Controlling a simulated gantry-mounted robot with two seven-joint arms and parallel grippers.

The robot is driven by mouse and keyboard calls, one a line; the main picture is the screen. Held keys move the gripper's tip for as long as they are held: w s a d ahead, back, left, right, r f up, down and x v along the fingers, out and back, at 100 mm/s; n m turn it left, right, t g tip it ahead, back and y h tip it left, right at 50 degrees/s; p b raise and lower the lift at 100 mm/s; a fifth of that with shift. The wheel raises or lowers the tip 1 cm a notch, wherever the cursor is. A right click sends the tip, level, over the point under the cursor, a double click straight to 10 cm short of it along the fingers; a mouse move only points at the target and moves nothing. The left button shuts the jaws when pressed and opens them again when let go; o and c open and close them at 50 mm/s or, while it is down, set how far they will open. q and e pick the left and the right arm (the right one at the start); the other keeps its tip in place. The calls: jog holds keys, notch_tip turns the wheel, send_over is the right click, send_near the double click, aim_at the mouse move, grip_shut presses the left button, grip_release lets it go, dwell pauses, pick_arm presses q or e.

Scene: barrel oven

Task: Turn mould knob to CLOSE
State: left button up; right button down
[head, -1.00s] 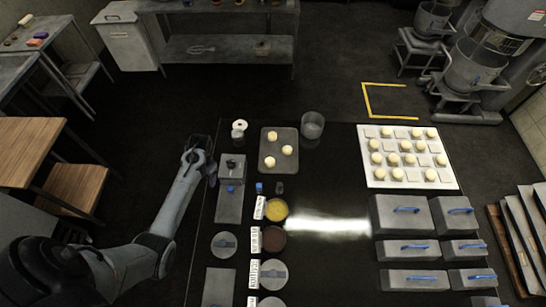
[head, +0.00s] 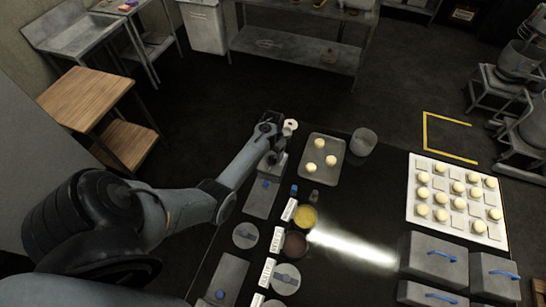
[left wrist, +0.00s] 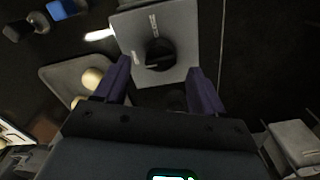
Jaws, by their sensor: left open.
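The mould knob (left wrist: 159,54) is a round dark knob on a grey box. The left wrist view shows light lettering on the box (left wrist: 128,24), one word apparently reading CLOSE; the knob's exact setting is hard to tell. My left gripper (left wrist: 160,70) is open, with one purple finger to each side of the knob and the knob roughly in line with the gap. Contact cannot be seen. In the head view my left gripper (head: 268,128) is over the box (head: 277,166), and my arm hides part of it. My right gripper is not in view.
Bowls, lids and labels line the table's left side. A white board (head: 426,188) of dough balls lies further right.

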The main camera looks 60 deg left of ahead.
aim_at(273, 157)
pick_arm(q)
jog(key=shift+f, duration=1.9)
jog(key=c, duration=1.1)
